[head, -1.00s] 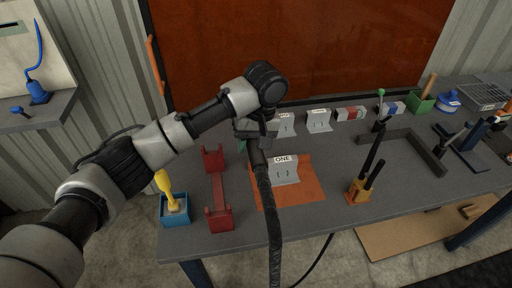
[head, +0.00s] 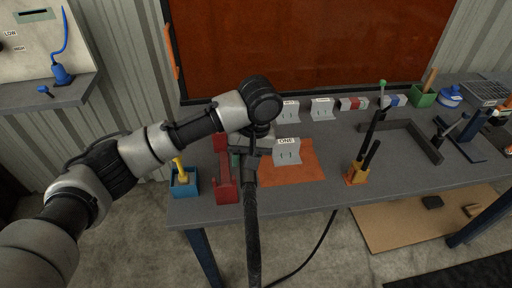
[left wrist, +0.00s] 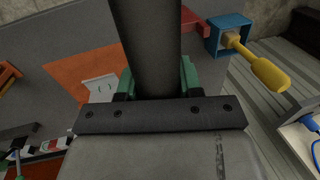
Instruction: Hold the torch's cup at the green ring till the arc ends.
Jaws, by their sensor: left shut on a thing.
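My left gripper (head: 245,155) is shut on the torch, a dark thick body with a black hose (head: 252,225) hanging over the table's front edge. It is between the red stand (head: 227,190) and the orange mat (head: 308,165). The left wrist view shows the dark torch body (left wrist: 150,45) between the green fingers (left wrist: 157,80). The grey plate marked ONE (head: 287,152) stands on the mat, just right of the gripper. The torch's cup and a green ring cannot be made out. My right gripper is not in view.
A blue box (head: 184,188) with a yellow-handled tool (head: 179,167) stands at the table's left end. Two more grey plates (head: 321,109) stand at the back. An orange-based holder (head: 356,176) with black rods stands right of the mat. A dark angled frame (head: 420,140) lies farther right.

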